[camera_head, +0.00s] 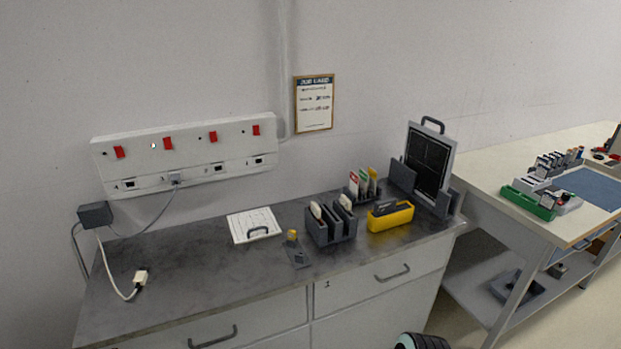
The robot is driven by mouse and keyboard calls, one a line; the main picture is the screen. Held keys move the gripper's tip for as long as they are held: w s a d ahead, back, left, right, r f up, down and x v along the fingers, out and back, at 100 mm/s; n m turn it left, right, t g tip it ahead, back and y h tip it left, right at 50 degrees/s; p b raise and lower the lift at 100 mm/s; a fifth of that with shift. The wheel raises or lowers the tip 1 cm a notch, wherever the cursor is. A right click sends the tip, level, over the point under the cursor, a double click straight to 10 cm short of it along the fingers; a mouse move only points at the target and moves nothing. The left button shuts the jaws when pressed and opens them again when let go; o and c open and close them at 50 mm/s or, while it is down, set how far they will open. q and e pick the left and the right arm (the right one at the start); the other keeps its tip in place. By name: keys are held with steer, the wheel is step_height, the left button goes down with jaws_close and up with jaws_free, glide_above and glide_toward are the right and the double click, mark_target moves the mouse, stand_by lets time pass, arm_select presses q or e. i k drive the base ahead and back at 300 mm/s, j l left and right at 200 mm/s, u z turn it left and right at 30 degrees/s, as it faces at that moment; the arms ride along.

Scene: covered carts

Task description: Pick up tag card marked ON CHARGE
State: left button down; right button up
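Several upright cards with red, green and yellow tops (362,182) stand in a small dark rack (350,193) at the back of the grey counter. Their print is too small to read, so I cannot tell which is marked ON CHARGE. A dark divided holder (335,233) in front of them holds several pale-edged items. Neither of my grippers can be made out in the head view. A dark rounded part shows at the bottom edge, and I cannot tell what it is.
A yellow bin (390,217) stands right of the holder. A white panel with a handle (254,225) and a small yellow-topped tool (296,249) lie left. A white plug on a cable (140,278) lies far left. The counter's left middle (195,270) is clear.

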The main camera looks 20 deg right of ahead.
mark_target(374, 175)
steer(key=l+u, duration=0.5)
steer(key=k+l+u, duration=0.2)
steer(key=l+u, duration=0.3)
steer(key=k+l+u, duration=0.2)
steer(key=l, duration=0.25)
steer(key=k+l+u, duration=0.2)
steer(key=k+l, duration=0.15)
